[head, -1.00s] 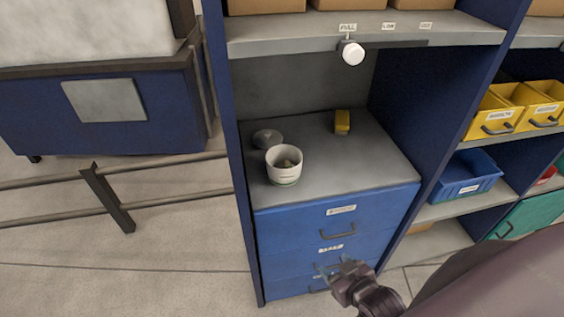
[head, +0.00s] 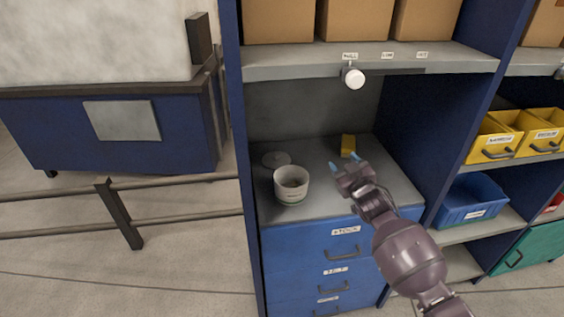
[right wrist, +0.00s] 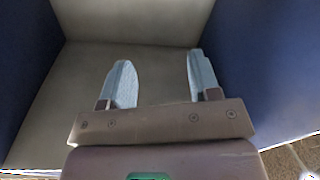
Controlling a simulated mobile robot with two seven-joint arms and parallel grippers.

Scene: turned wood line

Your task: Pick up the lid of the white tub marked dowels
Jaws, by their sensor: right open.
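My left gripper is not in view.
Blue cabinet sides close in the bay. Blue drawers (head: 320,250) are below. Yellow bins (head: 497,143) stand at right.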

